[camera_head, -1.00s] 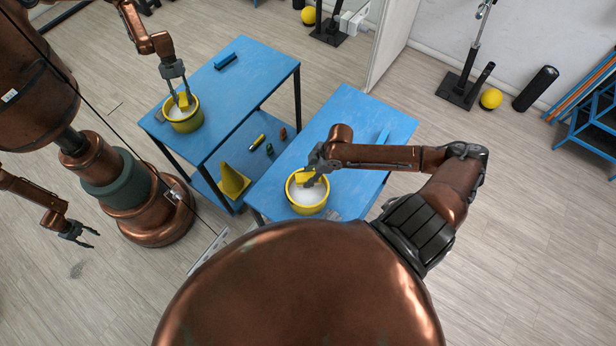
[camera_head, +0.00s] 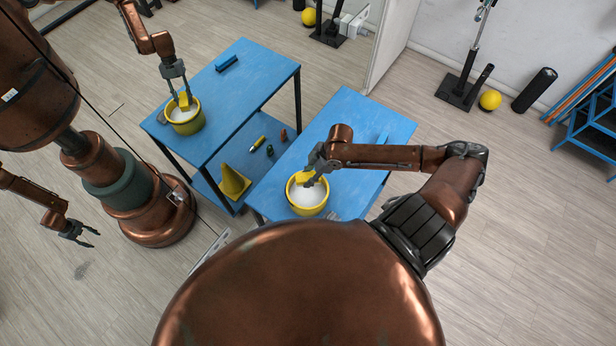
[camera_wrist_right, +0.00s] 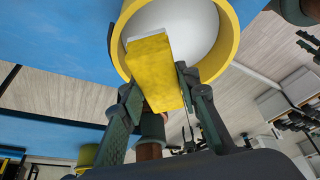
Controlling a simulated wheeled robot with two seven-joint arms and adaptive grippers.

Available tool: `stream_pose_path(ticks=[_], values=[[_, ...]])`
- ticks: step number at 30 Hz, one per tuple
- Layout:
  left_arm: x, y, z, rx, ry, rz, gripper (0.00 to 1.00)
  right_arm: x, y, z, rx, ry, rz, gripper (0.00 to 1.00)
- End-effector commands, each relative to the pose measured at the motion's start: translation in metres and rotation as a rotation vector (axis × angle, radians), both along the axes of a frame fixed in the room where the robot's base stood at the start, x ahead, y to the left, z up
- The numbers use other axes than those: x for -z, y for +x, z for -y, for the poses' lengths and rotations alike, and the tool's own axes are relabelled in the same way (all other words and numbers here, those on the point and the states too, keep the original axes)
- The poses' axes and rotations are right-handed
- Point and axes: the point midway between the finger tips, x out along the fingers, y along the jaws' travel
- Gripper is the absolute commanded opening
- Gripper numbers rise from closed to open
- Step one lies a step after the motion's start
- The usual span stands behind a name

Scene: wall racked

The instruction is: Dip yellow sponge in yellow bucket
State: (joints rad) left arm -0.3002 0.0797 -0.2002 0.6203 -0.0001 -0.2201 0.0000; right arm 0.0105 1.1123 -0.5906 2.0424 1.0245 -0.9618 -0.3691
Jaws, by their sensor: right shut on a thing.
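The yellow bucket (camera_head: 298,209) stands on the near edge of the blue table and holds white contents. My right gripper (camera_head: 318,165) is over the bucket's far rim, shut on the yellow sponge (camera_head: 305,178). In the right wrist view the sponge (camera_wrist_right: 154,70) sits between the two fingers of the gripper (camera_wrist_right: 160,98). Its pale far end overlaps the white inside the bucket (camera_wrist_right: 232,40); I cannot tell how deep it reaches. A mirror shows the bucket (camera_head: 183,128) and sponge (camera_head: 184,101) again. My left gripper does not show directly.
The blue table (camera_head: 350,120) has a blue block (camera_head: 383,134) near its right edge. The mirror on the left reflects my body and the lower shelf. A yellow ball (camera_head: 490,100), a black roller (camera_head: 535,90) and blue steps (camera_head: 590,130) stand by the wall.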

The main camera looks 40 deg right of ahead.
Motion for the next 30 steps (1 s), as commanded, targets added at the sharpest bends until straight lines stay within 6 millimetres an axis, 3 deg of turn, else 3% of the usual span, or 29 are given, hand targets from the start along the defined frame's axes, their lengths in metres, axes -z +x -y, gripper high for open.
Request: stream_pose_path(ticks=[8,17,24,30], values=[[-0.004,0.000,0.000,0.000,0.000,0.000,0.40,-0.004,0.000,0.000,0.000,0.000,0.000,0.06],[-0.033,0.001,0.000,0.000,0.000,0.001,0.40,-0.032,0.000,0.000,-0.001,-0.001,0.001,0.06],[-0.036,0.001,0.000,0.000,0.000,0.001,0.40,-0.049,0.000,0.000,-0.001,-0.001,0.001,0.06],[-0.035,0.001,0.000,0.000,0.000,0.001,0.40,-0.050,0.000,0.000,0.000,0.000,0.000,0.06]])
